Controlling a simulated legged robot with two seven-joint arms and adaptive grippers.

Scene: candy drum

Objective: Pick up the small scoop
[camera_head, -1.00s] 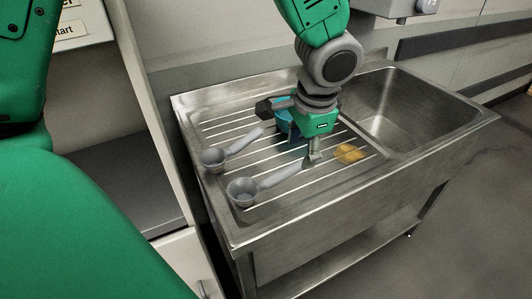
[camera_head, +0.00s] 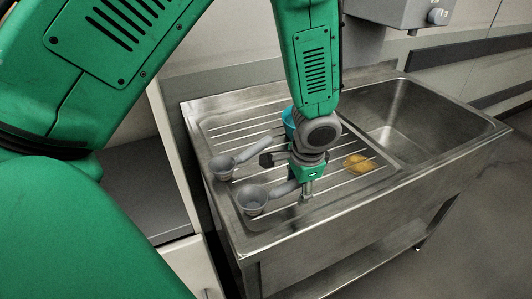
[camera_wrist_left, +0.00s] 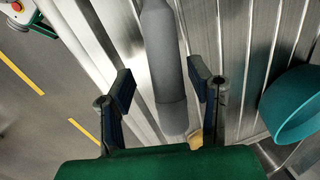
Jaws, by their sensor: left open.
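Two grey scoops lie on the ribbed drainboard: one farther back (camera_head: 222,167), and one nearer the front edge (camera_head: 252,200) with a slightly larger-looking cup. I cannot tell for certain which is the small one. My left gripper (camera_head: 286,178) is open and low over the handle of the nearer scoop. In the left wrist view, a grey scoop handle (camera_wrist_left: 164,55) runs between the open fingers of the left gripper (camera_wrist_left: 162,82), with space on both sides. The gripper hides part of the handle in the head view. My right gripper is not in view.
A teal bowl (camera_head: 289,118) stands behind the gripper, partly hidden; it also shows in the left wrist view (camera_wrist_left: 292,108). A yellow item (camera_head: 360,164) lies to the right on the drainboard (camera_head: 340,185). The empty sink basin (camera_head: 410,120) is at the right.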

